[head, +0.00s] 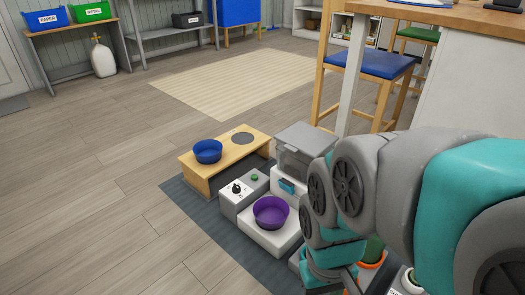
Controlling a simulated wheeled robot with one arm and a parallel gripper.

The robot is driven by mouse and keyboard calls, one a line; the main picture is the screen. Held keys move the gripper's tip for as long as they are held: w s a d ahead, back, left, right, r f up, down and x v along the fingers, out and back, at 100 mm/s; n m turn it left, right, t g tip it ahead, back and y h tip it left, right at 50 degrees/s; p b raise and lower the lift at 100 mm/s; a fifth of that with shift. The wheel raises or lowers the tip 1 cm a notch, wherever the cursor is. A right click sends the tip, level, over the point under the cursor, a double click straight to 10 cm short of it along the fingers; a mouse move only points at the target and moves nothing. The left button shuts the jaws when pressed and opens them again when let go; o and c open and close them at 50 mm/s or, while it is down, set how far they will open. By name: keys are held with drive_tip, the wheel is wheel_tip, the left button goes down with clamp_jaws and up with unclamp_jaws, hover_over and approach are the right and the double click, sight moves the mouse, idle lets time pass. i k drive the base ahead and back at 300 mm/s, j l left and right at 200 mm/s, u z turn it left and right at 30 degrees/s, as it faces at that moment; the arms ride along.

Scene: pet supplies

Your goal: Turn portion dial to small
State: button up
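A grey and white control box (232,206) stands on the dark mat at the lower middle of the head view. A small black dial (236,187) sits on its top, with tiny marks around it that are too small to read; I cannot tell which portion size it points to. A green button (254,178) is beside the dial. The box adjoins a white feeder with a clear bin (293,164) and a purple bowl (271,211) in front. My grey and teal arm comes in from the right and bends down, right of the feeder. My gripper is not visible.
A wooden stand (200,183) with a blue bowl (208,150) is behind the box. An orange and green item (374,252) is partly hidden by my arm. A stool (385,63) and counter (450,14) stand at right. The wood floor at left is clear.

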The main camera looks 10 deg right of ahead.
sight(236, 189)
drive_tip(key=i+j, duration=0.25)
drive_tip(key=i, duration=0.15)
drive_tip(key=i+j, duration=0.25)
drive_tip(key=i, duration=0.15)
